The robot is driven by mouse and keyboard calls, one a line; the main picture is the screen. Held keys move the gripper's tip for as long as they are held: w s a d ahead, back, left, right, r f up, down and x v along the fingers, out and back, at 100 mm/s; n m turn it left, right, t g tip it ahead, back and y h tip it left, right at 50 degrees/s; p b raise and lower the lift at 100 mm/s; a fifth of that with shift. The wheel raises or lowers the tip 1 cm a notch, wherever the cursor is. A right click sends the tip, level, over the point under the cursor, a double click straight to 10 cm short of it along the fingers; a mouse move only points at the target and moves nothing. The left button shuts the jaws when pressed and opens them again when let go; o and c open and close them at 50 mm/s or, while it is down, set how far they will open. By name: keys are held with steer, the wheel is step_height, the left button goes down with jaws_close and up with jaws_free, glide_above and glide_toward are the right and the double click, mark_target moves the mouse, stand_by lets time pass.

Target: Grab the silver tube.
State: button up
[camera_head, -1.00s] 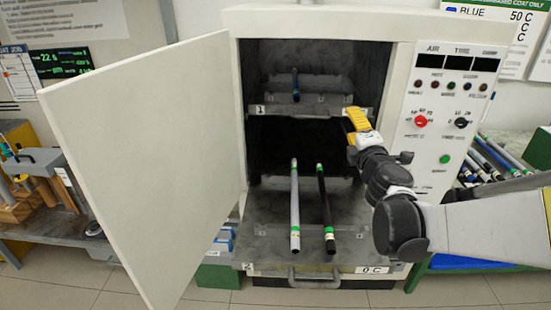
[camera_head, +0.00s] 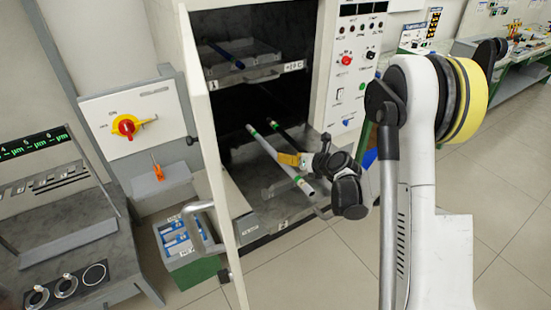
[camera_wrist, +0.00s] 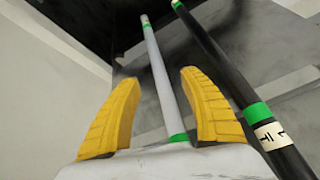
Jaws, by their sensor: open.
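The silver tube (camera_head: 283,162) lies on the pulled-out lower tray of the oven, with green bands near its ends. In the wrist view the silver tube (camera_wrist: 163,82) runs away between the two yellow fingers of my open gripper (camera_wrist: 160,105), and neither finger visibly touches it. In the head view my gripper (camera_head: 288,159) is at the tube's near half, partly covering it. A black tube (camera_head: 290,141) with green bands lies beside it on the right; it also shows in the wrist view (camera_wrist: 222,69), just right of the right finger.
The oven door (camera_head: 217,170) stands open to the left. An upper shelf (camera_head: 247,72) sits above the tray and holds a blue tube (camera_head: 226,55). A control panel (camera_head: 357,60) is right of the opening. A box (camera_head: 186,245) stands on the floor left of the door.

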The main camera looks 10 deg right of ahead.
mark_target(276, 153)
steer(key=b+x, duration=0.1)
steer(key=x, duration=0.3)
steer(key=shift+w+f, duration=0.1)
steer(key=shift+w, duration=0.05)
steer(key=x, duration=0.1)
steer(key=b+x, duration=0.1)
steer(key=x, duration=0.1)
steer(key=b+x, duration=0.1)
steer(key=x, duration=0.1)
steer(key=shift+a, duration=0.3)
steer(key=shift+c, duration=0.8)
jaws_close()
